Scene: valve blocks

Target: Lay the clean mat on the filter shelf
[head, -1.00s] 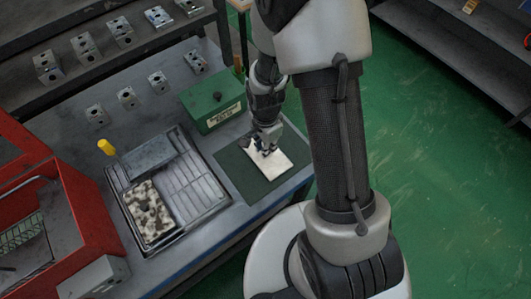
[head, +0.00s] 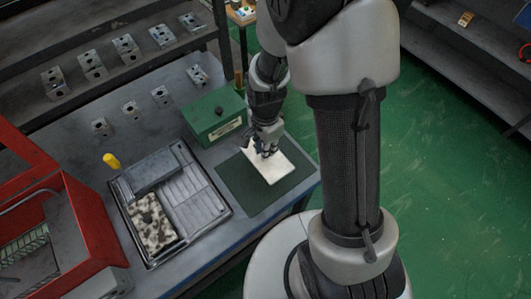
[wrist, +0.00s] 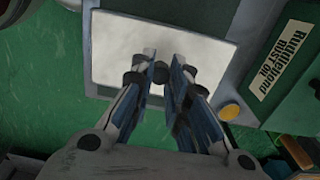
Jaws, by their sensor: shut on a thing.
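The clean mat is a plain white rectangle (head: 281,170) over a dark green pad (head: 238,185) on the bench. It also shows in the wrist view (wrist: 125,45). My gripper (head: 266,153) is at the mat's upper-left part in the head view, shut on it. In the wrist view my fingertips (wrist: 160,75) overlap the mat's near edge. I cannot tell whether the mat is lifted off the pad. A wire rack (head: 24,242) shows inside the open red housing (head: 92,225) at left; I cannot tell whether it is the filter shelf.
A slatted metal tray (head: 205,200) holds a speckled dirty mat (head: 151,222) and a grey block (head: 150,172). A green box (head: 214,118) with a label stands behind the pad. A yellow knob (head: 111,160) rises behind the tray. Several metal valve blocks (head: 161,97) stand at the back.

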